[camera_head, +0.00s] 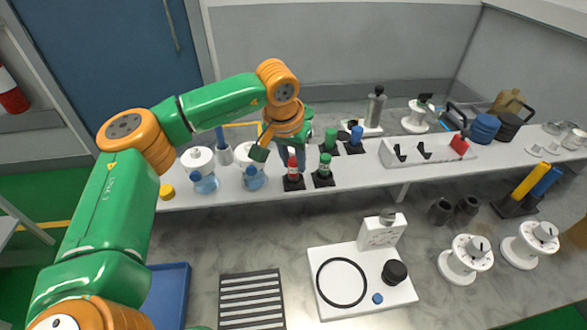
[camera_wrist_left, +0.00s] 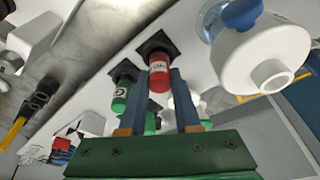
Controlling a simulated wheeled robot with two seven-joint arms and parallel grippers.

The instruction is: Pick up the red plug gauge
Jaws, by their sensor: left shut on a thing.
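The red plug gauge (camera_head: 292,172) stands upright at its black square base (camera_head: 293,184) near the front edge of the rear bench. My left gripper (camera_head: 291,158) comes down on it from above, its blue-grey fingers on either side of its upper part. In the left wrist view, the red gauge (camera_wrist_left: 159,74) lies between the two fingers (camera_wrist_left: 159,84), which are shut on it. Its lower end is still at the black square (camera_wrist_left: 157,44). I see no gap between gauge and base. My right gripper is not in view.
A green plug gauge (camera_head: 324,168) stands close to the right on its own black base, with another green one (camera_head: 330,138) and a blue one (camera_head: 355,136) behind. White-capped jars (camera_head: 252,172) stand to the left. A white fixture (camera_head: 345,306) sits on the nearer worktop.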

